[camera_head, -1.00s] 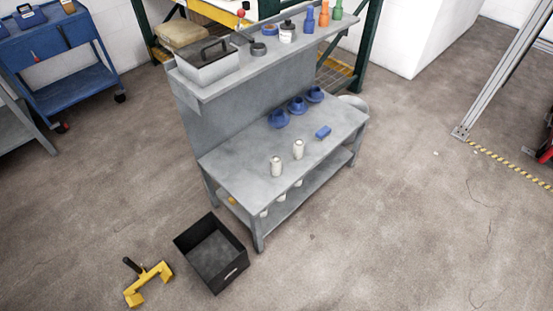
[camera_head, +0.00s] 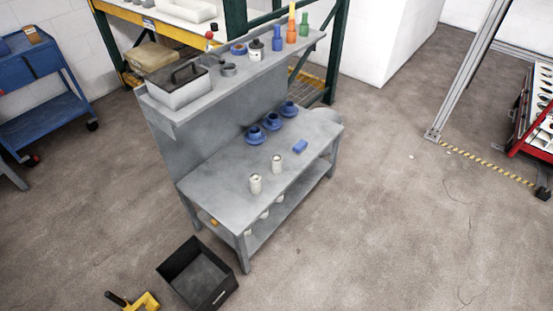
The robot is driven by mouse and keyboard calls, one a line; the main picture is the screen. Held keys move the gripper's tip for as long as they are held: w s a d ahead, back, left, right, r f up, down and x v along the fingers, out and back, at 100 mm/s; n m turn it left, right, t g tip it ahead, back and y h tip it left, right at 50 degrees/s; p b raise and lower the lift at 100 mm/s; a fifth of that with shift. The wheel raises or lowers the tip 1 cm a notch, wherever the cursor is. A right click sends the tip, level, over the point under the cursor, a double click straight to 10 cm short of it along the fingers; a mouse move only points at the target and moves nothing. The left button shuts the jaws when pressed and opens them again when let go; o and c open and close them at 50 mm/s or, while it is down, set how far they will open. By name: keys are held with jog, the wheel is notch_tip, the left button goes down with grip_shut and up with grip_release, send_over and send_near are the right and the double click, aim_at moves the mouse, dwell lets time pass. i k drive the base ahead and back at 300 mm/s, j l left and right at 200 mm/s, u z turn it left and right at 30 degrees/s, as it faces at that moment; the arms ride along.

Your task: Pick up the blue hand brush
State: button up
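A small blue block-shaped thing (camera_head: 300,146) lies on the right part of the grey workbench (camera_head: 215,182). It is the likeliest blue hand brush, but it is too small for me to make out bristles or a handle. Nothing touches it. My gripper is not in view.
Two whitish cylinders (camera_head: 255,184) stand left of the blue thing; several blue round parts (camera_head: 254,136) line the bench's back. A raised shelf (camera_head: 195,100) holds a grey toolbox and bottles. A black crate (camera_head: 222,293) and yellow tool (camera_head: 149,301) are on the floor.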

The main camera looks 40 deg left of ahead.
aim_at(298, 147)
jog(key=u, duration=1.6)
